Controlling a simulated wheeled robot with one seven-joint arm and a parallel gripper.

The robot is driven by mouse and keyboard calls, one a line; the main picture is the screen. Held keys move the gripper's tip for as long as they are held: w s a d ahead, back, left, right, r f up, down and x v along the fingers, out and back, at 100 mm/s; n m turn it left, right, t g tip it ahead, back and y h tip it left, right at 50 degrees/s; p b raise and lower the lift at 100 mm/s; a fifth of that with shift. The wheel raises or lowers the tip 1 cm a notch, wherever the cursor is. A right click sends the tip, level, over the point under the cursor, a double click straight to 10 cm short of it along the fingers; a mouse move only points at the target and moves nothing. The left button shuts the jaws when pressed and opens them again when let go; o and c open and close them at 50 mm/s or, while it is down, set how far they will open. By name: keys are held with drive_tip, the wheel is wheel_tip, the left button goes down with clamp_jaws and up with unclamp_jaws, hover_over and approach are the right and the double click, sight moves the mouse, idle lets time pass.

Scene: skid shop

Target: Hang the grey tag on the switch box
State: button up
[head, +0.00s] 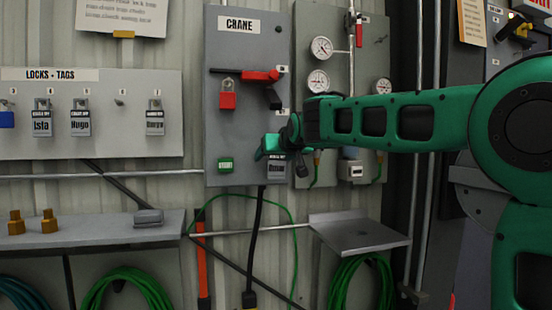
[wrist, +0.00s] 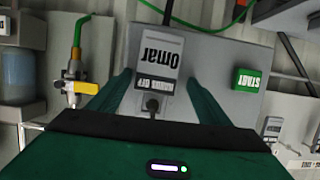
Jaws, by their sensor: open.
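The grey switch box (head: 222,140) labelled CRANE is on the wall, with a red lever, a red padlock (head: 227,97) and a green START button (head: 225,165). A grey tag (head: 277,170) marked Omar is at the box's lower right. In the wrist view the tag (wrist: 158,58) appears upside down against the box face, its top by a dark round knob or peg (wrist: 152,105). It seems to hang there, but the contact is unclear. My gripper (head: 272,148) is open at the tag's top; its green fingers (wrist: 160,85) stand apart on either side.
A LOCKS + TAGS board (head: 90,135) at left holds several tags and a bare hook (head: 120,101). A gauge panel (head: 340,100) adjoins the box at right. A shelf (head: 90,233) and a small tray (head: 360,233) are below, with green hoses and a black cable.

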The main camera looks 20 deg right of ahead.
drive_tip(key=shift+s+f, duration=0.15)
drive_tip(key=shift+f, duration=0.15)
drive_tip(key=d+r+v, duration=0.1)
drive_tip(key=v, duration=1)
drive_tip(key=s+d+f+m+g+h, duration=0.1)
drive_tip(key=s+d+f+g, duration=0.2)
drive_tip(key=s+d+f, duration=0.35)
drive_tip(key=s+d+f+m+g+h, duration=0.15)
drive_tip(key=s+d+f, duration=0.25)
drive_tip(key=f, duration=0.6)
drive_tip(key=s+d+f+m+g, duration=0.1)
drive_tip(key=s+d+f+g, duration=0.2)
drive_tip(key=s+d+f, duration=0.45)
drive_tip(key=s+a+f+m+g+y, duration=0.1)
drive_tip(key=s+f+g, duration=0.2)
drive_tip(key=s+f, duration=0.6)
drive_tip(key=s+a+f+m+g+y, duration=0.1)
drive_tip(key=s+f+g, duration=0.3)
drive_tip(key=s+f, duration=0.5)
drive_tip(key=s+m, duration=0.1)
drive_tip(key=s, duration=0.4)
drive_tip(key=shift+s+r+y, duration=0.1)
drive_tip(key=shift+y, duration=0.15)
